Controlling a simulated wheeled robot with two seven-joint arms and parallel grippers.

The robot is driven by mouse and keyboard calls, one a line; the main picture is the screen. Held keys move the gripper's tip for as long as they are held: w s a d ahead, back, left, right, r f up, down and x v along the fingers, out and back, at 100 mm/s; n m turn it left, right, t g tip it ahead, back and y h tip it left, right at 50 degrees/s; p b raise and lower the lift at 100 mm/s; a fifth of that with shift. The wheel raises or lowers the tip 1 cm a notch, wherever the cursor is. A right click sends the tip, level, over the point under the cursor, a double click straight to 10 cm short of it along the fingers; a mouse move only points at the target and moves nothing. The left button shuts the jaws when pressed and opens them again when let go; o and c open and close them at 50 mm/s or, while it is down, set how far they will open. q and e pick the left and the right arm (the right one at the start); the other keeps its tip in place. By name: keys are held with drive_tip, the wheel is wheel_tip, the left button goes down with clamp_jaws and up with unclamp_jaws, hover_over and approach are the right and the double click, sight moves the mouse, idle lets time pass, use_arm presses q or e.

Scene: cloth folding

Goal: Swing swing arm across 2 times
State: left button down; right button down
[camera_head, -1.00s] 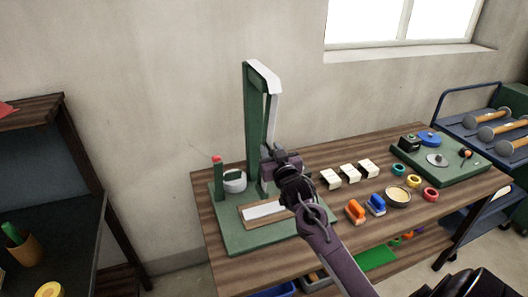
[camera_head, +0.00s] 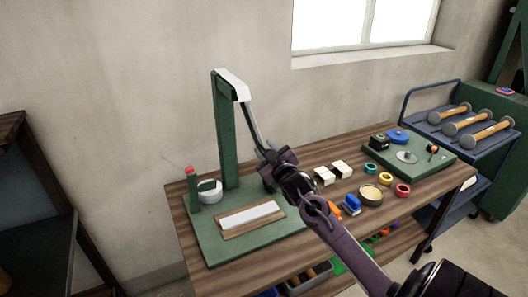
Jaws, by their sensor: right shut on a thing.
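A green stand (camera_head: 226,145) rises from a green base plate (camera_head: 208,246) on the wooden table. A thin grey swing arm (camera_head: 253,128) hangs from the stand's white-edged top. It tilts, with its lower end out to the right of the post. My right gripper (camera_head: 270,168) is shut on the lower part of the swing arm and hides its end. A white strip in a wooden frame (camera_head: 250,217) lies on the base, to the left of and below the gripper. My left gripper is out of view.
On the base's left stand a red-tipped green post (camera_head: 193,190) and a white round piece (camera_head: 210,192). White blocks (camera_head: 341,169), coloured rings (camera_head: 403,190) and a green board (camera_head: 410,158) lie right on the table (camera_head: 308,248). A blue cart (camera_head: 447,133) with hammers stands beyond.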

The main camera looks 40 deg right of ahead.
drive_tip(key=shift+d+r, duration=0.1)
drive_tip(key=shift+d, duration=0.05)
drive_tip(key=c, duration=1.1)
unclamp_jaws()
drive_tip(key=shift+d, duration=0.1)
drive_tip(key=shift+s, duration=0.1)
drive_tip(key=shift+s+a+f, duration=0.2)
drive_tip(key=shift+s, duration=0.05)
drive_tip(key=b+v, duration=0.2)
drive_tip(key=v, duration=0.5)
drive_tip(key=shift+s+r, duration=0.1)
drive_tip(key=shift+r, duration=0.05)
